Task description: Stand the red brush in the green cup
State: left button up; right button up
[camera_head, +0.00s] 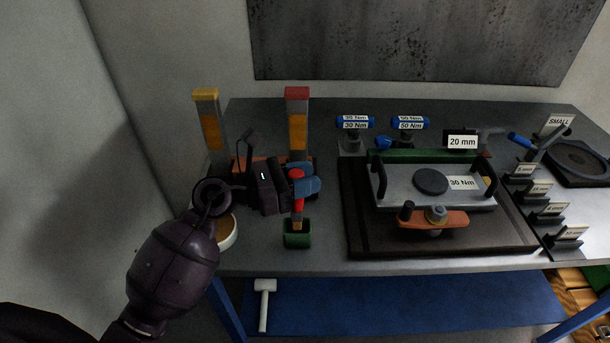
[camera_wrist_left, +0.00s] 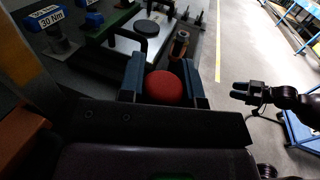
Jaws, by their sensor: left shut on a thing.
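The red brush (camera_head: 298,205) is upright, with a round red knob on top and a tan lower end. My left gripper (camera_head: 303,186), with blue fingers, is shut on it just below the knob. The green cup (camera_head: 297,240) stands near the table's front edge, directly below the brush. The brush's lower end overlaps the cup's mouth; how deep it sits is hard to tell. In the left wrist view the brush's red knob (camera_wrist_left: 165,87) shows between the fingers, and the cup is hidden. A dark gripper, seemingly my right one (camera_wrist_left: 243,92), hangs far off to the right there.
Two posts with yellow (camera_head: 206,95) and red (camera_head: 297,93) caps stand behind the gripper. A round white-rimmed dish (camera_head: 232,236) is partly hidden by my left arm. A dark tray (camera_head: 360,246) with a metal plate fixture lies to the right of the cup.

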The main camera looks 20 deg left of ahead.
pick_arm(q)
jog(key=o, duration=0.9)
jog(key=shift+r, duration=0.15)
jog(key=v, duration=0.4)
jog(key=b+v, duration=0.1)
jog(key=v, duration=0.3)
jog(key=r+v, duration=0.1)
jog(key=v, duration=0.3)
